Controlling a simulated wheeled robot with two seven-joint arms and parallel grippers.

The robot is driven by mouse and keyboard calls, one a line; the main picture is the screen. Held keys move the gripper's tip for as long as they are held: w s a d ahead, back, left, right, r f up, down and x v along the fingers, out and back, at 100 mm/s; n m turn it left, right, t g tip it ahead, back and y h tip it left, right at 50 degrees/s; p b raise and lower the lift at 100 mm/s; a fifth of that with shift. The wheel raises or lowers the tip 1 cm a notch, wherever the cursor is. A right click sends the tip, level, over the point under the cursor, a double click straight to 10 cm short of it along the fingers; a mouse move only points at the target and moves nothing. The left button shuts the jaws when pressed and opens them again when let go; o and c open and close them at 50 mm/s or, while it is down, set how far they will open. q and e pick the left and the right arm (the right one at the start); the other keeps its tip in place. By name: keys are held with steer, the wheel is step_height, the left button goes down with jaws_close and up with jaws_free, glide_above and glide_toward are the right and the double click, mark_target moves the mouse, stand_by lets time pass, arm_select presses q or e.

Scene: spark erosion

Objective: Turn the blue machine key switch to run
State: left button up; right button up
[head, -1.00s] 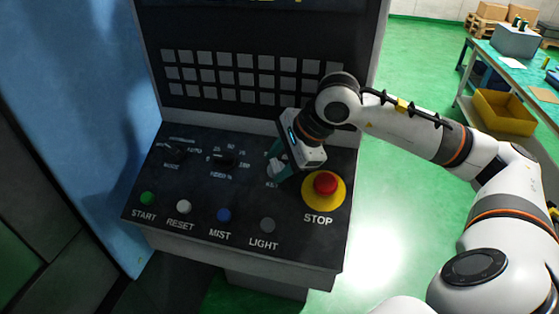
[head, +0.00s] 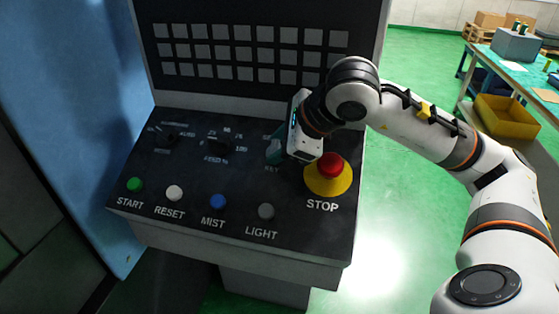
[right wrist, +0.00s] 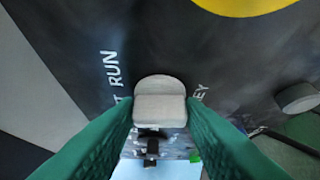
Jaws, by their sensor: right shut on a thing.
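The key switch shows in the right wrist view as a pale grey key head (right wrist: 160,98) with a rounded top. It sits between the two green fingers of my right gripper (right wrist: 160,112), which are shut on it. "RUN" and part of "KEY" are printed on the black panel beside it. In the head view my right gripper (head: 274,153) is at the key switch on the right of the sloping panel (head: 185,228), and its fingers and housing hide most of the switch. The exact key angle cannot be told. My left gripper is not in view.
A red STOP button (head: 330,165) on a yellow base (head: 328,186) is close to the right of my gripper. Two dark rotary knobs, MODE (head: 167,138) and FEED (head: 222,147), are to the left. START, RESET, MIST and LIGHT buttons line the front edge.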

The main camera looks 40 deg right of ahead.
steer(key=m+b, duration=0.1)
steer(key=m+t+h+b, duration=0.1)
steer(key=m+b, duration=0.1)
steer(key=shift+s+a+f+m+h, duration=0.1)
steer(key=shift+a+f+m+h, duration=0.1)
steer(key=shift+m+h, duration=0.1)
steer(key=shift+r+m+t+h+b, duration=0.1)
steer(key=shift+m+t+h+b, duration=0.5)
steer(key=shift+m+h+b, duration=0.9)
steer(key=shift+m+y+p, duration=0.3)
steer(key=shift+m+y, duration=0.1)
steer(key=o, duration=0.9)
steer(key=v, duration=0.6)
steer(key=shift+s+a+r, duration=0.1)
steer(key=shift+s, duration=0.1)
steer(key=shift+b+v, duration=0.3)
steer(key=shift+v, duration=2.5)
